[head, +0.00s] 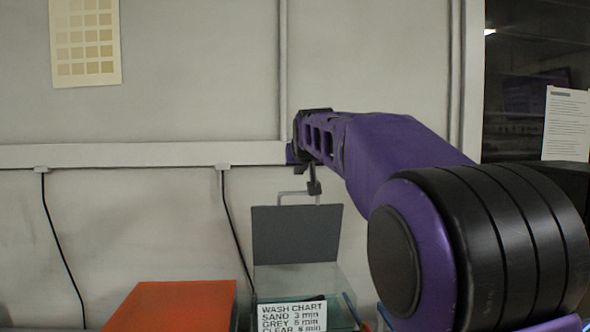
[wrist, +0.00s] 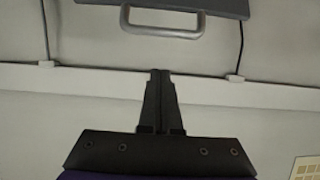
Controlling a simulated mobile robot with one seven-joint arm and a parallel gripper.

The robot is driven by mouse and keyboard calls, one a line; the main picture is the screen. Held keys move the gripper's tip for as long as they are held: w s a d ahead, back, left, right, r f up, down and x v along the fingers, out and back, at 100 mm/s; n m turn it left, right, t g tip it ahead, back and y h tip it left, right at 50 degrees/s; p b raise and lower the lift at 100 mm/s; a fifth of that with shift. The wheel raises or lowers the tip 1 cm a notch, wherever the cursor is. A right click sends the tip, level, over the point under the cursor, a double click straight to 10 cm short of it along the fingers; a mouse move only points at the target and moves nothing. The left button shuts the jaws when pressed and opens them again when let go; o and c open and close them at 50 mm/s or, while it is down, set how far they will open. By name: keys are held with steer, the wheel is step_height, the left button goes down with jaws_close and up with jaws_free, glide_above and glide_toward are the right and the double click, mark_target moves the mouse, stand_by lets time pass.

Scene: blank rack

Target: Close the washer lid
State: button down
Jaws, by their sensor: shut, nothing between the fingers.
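The washer lid (head: 297,236) is a dark grey panel standing upright at the back of the washer (head: 325,279), a pale, clear-sided box. A light grey loop handle (head: 290,193) sits on the lid's top edge. My gripper (head: 314,188) is shut and empty, pointing down beside the right part of the handle in the head view. In the wrist view, which shows the scene upside down, the shut fingers (wrist: 160,75) are apart from the handle (wrist: 162,31) and the lid (wrist: 215,5). I cannot tell the depth gap between fingers and handle.
A wash chart card (head: 291,316) is at the washer's front. An orange-red box (head: 175,303) stands to its left. A pale rail (head: 140,155) with hanging black cables (head: 233,230) runs along the wall behind. A colour chart (head: 85,42) hangs upper left.

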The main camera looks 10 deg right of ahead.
mark_target(298, 192)
steer(key=w+f, duration=0.3)
steer(key=shift+f+b, duration=0.35)
steer(key=shift+b, duration=0.05)
steer(key=shift+s+f, duration=0.35)
steer(key=shift+s, duration=0.1)
